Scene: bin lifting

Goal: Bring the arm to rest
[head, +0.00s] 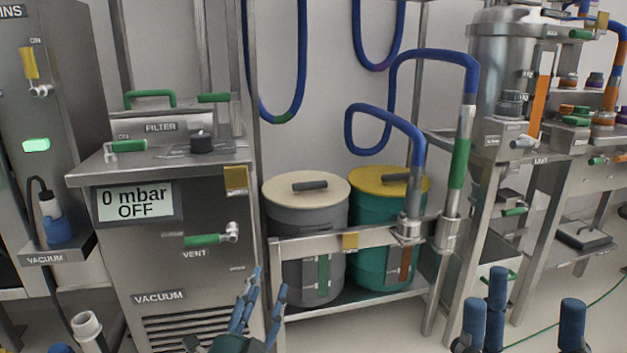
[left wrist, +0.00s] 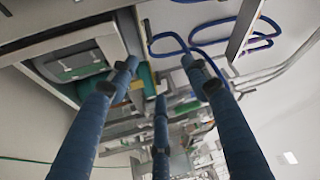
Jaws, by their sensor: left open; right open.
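My left gripper (head: 257,300) is at the bottom centre of the head view, in front of the vacuum cabinet and the rack. Its blue fingers are spread and nothing is between them; they also show spread and empty in the left wrist view (left wrist: 160,95). My right gripper (head: 515,308) is at the bottom right of the head view, its blue fingers apart with nothing between them. The arms behind both grippers are mostly out of the head view.
A grey bin (head: 306,235) with a cream lid and a teal bin (head: 372,235) with a yellow lid stand on a steel rack (head: 350,303). The vacuum cabinet (head: 195,270) stands left of them. Steel equipment (head: 500,65) stands at the right. Floor shows at the lower right.

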